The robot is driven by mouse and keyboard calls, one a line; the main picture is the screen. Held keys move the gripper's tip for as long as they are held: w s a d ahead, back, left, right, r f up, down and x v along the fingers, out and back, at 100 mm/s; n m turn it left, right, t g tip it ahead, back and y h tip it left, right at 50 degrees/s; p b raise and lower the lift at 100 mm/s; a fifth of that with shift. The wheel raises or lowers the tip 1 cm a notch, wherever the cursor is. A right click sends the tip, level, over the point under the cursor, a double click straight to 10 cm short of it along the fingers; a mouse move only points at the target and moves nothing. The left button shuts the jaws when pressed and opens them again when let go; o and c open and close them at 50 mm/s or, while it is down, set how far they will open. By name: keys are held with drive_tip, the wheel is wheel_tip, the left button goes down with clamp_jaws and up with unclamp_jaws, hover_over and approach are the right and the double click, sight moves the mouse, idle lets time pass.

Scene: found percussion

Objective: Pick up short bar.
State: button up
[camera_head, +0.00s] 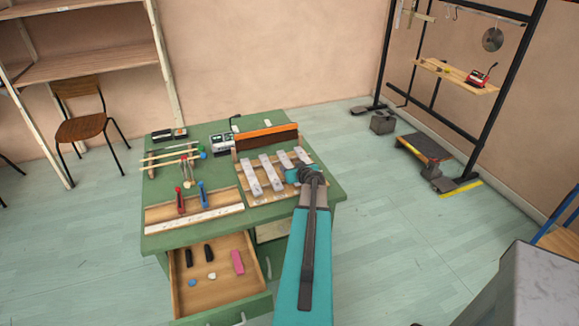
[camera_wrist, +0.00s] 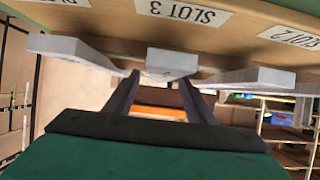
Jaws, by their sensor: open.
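Several pale grey metal bars lie side by side on a wooden board on the green table. In the head view the left ones (camera_head: 250,179) look longest and the rightmost (camera_head: 301,154) looks shortest; my gripper partly hides the right ones. My gripper (camera_head: 303,172) is at the near ends of the right-hand bars. In the wrist view my gripper (camera_wrist: 160,78) is open, its two dark fingers apart. The middle bar (camera_wrist: 172,60), by the SLOT 3 label, has its end between or just beyond the fingertips. I cannot tell whether they touch it.
Neighbouring bars flank my fingers closely, one to the left (camera_wrist: 75,50) and one to the right (camera_wrist: 245,77) in the wrist view. An orange-faced block (camera_head: 265,137) stands behind the bars. Mallets and a tray (camera_head: 195,213) lie left. An open drawer (camera_head: 214,275) juts out in front.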

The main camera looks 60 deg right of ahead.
idle(0.5)
clamp_jaws()
drive_tip(key=shift+r, duration=0.15)
drive_tip(key=shift+r+b, duration=0.7)
drive_tip(key=shift+r, duration=0.65)
drive_tip(key=shift+s+a+r, duration=0.1)
drive_tip(key=shift+s+r, duration=0.1)
drive_tip(key=shift+r, duration=0.1)
drive_tip(key=s+a+r, duration=0.1)
drive_tip(key=s+a, duration=0.2)
drive_tip(key=s, duration=0.3)
drive_tip(key=s+a, duration=0.4)
drive_tip(key=s, duration=0.3)
drive_tip(key=shift+s+r, duration=0.3)
drive_tip(key=shift+r, duration=0.05)
drive_tip(key=shift+f+p, duration=0.1)
drive_tip(key=shift+p, duration=0.3)
